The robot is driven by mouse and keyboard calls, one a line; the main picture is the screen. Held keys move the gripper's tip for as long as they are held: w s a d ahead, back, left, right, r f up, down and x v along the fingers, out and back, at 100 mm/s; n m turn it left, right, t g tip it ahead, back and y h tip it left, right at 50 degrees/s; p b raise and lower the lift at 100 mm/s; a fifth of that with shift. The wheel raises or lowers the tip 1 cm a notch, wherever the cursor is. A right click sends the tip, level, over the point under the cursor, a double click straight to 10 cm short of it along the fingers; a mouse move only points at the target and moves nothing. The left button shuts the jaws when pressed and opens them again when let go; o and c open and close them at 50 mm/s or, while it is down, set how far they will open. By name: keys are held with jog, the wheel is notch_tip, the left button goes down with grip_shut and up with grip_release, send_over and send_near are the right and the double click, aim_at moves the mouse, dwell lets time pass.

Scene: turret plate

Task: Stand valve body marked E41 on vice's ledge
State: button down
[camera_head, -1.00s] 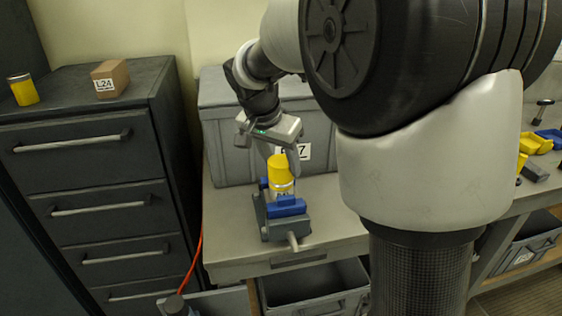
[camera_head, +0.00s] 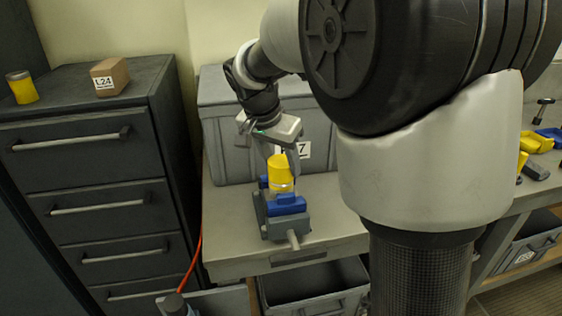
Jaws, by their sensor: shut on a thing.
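A yellow cylindrical valve body (camera_head: 279,172) with a pale label band stands roughly upright at the vice. Its marking is too small to read, and its foot is partly hidden behind the front blue jaw. The vice (camera_head: 288,226) is grey with blue jaws and sits on the bench with its handle toward me. My gripper (camera_head: 284,158) comes down from above and behind and is shut on the yellow body. I cannot tell whether the body touches the ledge.
A large grey case (camera_head: 221,150) stands on the bench behind the vice. A dark drawer cabinet (camera_head: 80,190) at left carries a brown box marked L24 (camera_head: 110,77) and another yellow cylinder (camera_head: 22,87). Yellow and blue bins (camera_head: 537,142) lie at far right. Bare bench (camera_head: 230,235) lies left of the vice.

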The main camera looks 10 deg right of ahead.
jog(key=c, duration=0.8)
grip_release()
jog(key=shift+o, duration=0.2)
jog(key=p+v, duration=0.2)
jog(key=v, duration=1.5)
jog(key=shift+r, duration=0.25)
jog(key=shift+s, duration=0.1)
jog(key=s+d+n+t+y+p, duration=0.1)
jog(key=s+n+p, duration=0.3)
jog(key=s, duration=0.6)
jog(key=s+d+f+n+t+y+p, duration=0.1)
jog(key=s+d+n+y+p, duration=0.1)
jog(key=s, duration=0.8)
jog(key=d+n+p, duration=0.1)
jog(key=n+p, duration=0.1)
jog(key=n, duration=0.1)
jog(key=shift+d+f+p, duration=0.3)
jog(key=shift+f+p, duration=0.05)
